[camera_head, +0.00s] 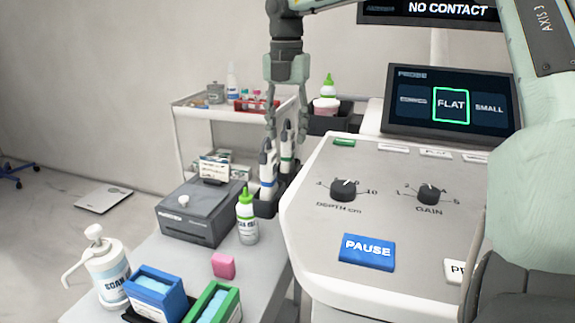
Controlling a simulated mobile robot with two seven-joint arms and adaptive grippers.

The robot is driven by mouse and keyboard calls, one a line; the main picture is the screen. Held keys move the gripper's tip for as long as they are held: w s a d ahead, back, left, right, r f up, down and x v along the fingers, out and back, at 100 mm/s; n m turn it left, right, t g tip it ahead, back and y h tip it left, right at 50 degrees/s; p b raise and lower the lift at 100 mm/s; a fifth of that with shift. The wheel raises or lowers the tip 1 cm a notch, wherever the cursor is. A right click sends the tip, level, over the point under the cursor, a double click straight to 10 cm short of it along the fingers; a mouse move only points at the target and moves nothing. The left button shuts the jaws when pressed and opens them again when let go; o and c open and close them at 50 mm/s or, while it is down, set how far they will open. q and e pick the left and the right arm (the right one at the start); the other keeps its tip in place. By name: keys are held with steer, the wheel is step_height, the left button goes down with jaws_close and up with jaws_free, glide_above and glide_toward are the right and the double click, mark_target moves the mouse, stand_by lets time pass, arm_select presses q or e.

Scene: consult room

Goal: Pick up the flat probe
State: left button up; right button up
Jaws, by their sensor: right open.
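Several probes stand upright in a dark holder (265,207) at the left side of the console. One white probe has a blue band (268,172); another behind it has a green band (287,160). Their shapes are too small to tell which is the flat one. The console screen (450,104) shows FLAT outlined in green. My right gripper (287,124) points down over the holder, open, its fingers spread around the dark upper ends of the probes. I cannot tell whether it touches them. My left gripper is out of view.
The console panel (330,225) with knobs and a PAUSE button lies right of the holder. A grey box (200,215), green-capped bottle (247,218), pump bottle (105,265), pink block (223,265) and blue and green boxes crowd the left table. A trolley stands behind.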

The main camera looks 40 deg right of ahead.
mark_target(288, 144)
step_height(288, 144, down, 4)
steer(key=shift+s+d+r, duration=0.1)
steer(key=shift+c, duration=0.3)
steer(key=c, duration=1)
jaws_close()
steer(key=shift+r, duration=0.1)
step_height(288, 144, up, 10)
steer(key=shift+f, duration=0.1)
